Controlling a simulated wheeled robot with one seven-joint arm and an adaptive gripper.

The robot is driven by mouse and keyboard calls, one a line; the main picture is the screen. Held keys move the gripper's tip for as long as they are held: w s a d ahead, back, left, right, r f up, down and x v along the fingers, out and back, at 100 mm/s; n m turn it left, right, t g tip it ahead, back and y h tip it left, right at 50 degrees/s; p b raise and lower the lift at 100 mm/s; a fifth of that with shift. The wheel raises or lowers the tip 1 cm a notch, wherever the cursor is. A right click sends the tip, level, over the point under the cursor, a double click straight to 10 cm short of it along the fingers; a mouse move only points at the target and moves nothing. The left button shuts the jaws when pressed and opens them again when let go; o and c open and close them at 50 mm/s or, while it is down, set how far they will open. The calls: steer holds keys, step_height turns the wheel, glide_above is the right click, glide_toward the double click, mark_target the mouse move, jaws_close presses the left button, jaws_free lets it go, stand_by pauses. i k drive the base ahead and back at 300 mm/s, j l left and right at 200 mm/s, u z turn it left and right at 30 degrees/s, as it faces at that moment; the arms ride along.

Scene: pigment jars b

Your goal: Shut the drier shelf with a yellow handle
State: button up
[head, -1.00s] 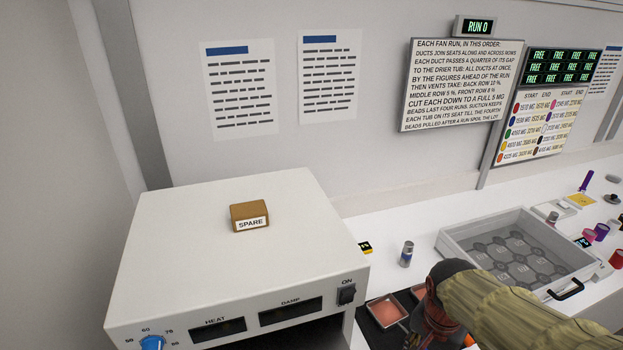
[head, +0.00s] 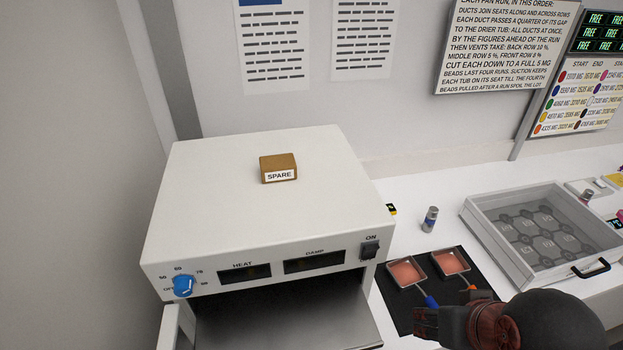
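The drier (head: 262,205) is a white box with a blue heat knob (head: 183,286), dark HEAT and DAMP displays and an ON switch. Below its front panel is an open slot, with a flat grey shelf (head: 285,322) in it that reaches toward me. The shelf's front edge runs past the bottom of the picture, and no yellow handle shows. A white upright panel (head: 180,325) stands at the slot's left side. My gripper (head: 422,322) is dark and low, right of the shelf, over the black mat's front part. Its fingers are too unclear to tell open from shut.
Two pans of pink powder (head: 407,271), one with a blue and one with an orange handle, lie on a black mat (head: 395,308) right of the drier. A SPARE block (head: 278,168) sits on top. A small jar (head: 430,219) and a clear-lidded tray (head: 477,203) stand farther right.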

mark_target(332, 312)
steer(key=k+u, duration=0.1)
steer(key=u, duration=0.25)
steer(key=k+j+u, duration=0.1)
steer(key=u, duration=0.25)
steer(key=k+j+u, duration=0.1)
steer(key=u, duration=0.3)
